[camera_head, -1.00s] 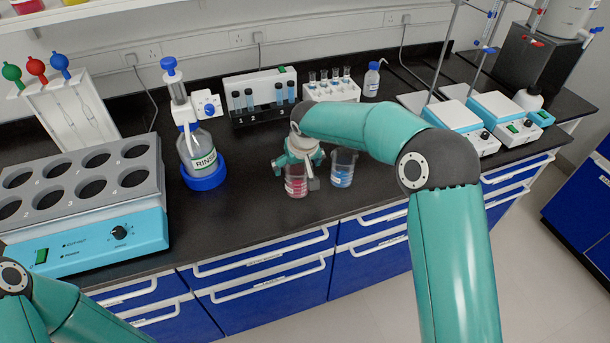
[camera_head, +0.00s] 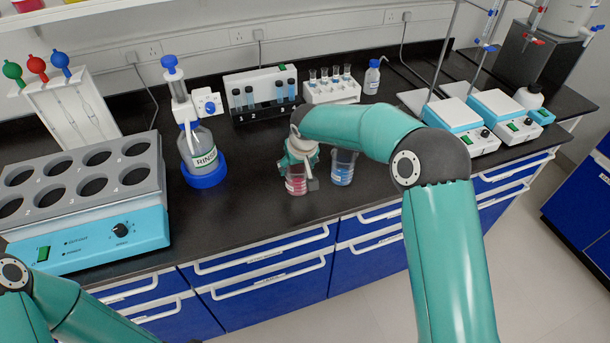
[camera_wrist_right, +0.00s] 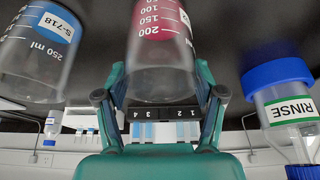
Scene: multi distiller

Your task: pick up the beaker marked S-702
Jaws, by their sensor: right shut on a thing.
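A glass beaker with red liquid (camera_head: 296,186) stands at the front of the black bench. My right gripper (camera_head: 299,170) is shut on it, with a finger on each side of the glass. In the right wrist view this beaker (camera_wrist_right: 162,60) sits between the fingers. Its volume marks show, but I cannot read its code. A second beaker with blue liquid (camera_head: 342,176) stands just to the right, apart from the gripper. In the right wrist view its label reads S-718 (camera_wrist_right: 45,62). My left arm shows at the lower left, without a clear view of its gripper.
A RINSE bottle (camera_head: 200,150) in a blue base stands to the left. A block with several round wells (camera_head: 75,238) is further left. Tube racks (camera_head: 262,112) (camera_head: 332,97) stand behind. Hotplates (camera_head: 455,118) stand at the right. Bench left of the red beaker is clear.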

